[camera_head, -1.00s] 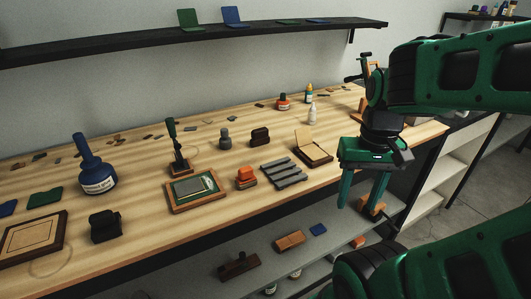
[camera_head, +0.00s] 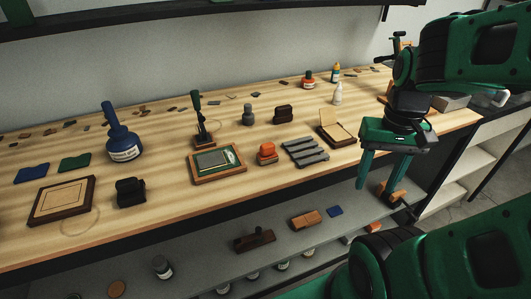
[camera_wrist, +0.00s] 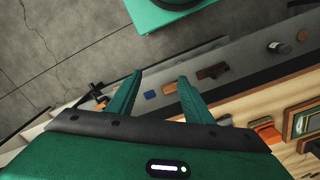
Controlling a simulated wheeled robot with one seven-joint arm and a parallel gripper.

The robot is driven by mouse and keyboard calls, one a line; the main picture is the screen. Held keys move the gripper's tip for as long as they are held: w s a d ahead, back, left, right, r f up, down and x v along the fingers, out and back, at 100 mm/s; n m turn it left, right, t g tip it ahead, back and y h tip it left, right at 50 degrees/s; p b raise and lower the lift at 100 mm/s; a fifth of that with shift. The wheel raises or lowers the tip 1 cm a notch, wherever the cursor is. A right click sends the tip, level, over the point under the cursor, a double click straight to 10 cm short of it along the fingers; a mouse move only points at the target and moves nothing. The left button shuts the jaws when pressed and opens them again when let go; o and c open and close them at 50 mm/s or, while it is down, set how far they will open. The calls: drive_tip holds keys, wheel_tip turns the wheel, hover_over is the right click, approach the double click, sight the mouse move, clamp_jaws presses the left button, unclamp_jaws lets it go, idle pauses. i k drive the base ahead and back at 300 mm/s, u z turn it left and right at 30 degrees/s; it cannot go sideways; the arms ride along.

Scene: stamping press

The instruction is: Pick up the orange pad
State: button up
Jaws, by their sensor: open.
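An orange block-like item with a dark base (camera_head: 267,152) stands on the wooden bench, between a framed green-and-grey plate and grey slats. It also shows in the wrist view (camera_wrist: 266,134), at the right. A smaller orange piece (camera_head: 373,227) lies on the shelf below, partly hidden by my arm. I cannot tell for sure which of these is the orange pad. My gripper (camera_head: 377,188) is open and points down, in front of the bench's right part, apart from both orange things. In the wrist view nothing is between its fingers (camera_wrist: 160,77).
The framed plate (camera_head: 217,164) and grey slats (camera_head: 305,151) flank the orange block. A blue bottle (camera_head: 122,145), a stamp with a tall handle (camera_head: 203,128) and an open wooden box (camera_head: 338,134) stand nearby. The lower shelf (camera_head: 205,258) holds several small things.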

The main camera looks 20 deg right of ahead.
sight(267, 154)
drive_tip(key=u, duration=1.25)
drive_tip(key=k, duration=1.15)
drive_tip(key=z, duration=1.2)
drive_tip(key=i, duration=1)
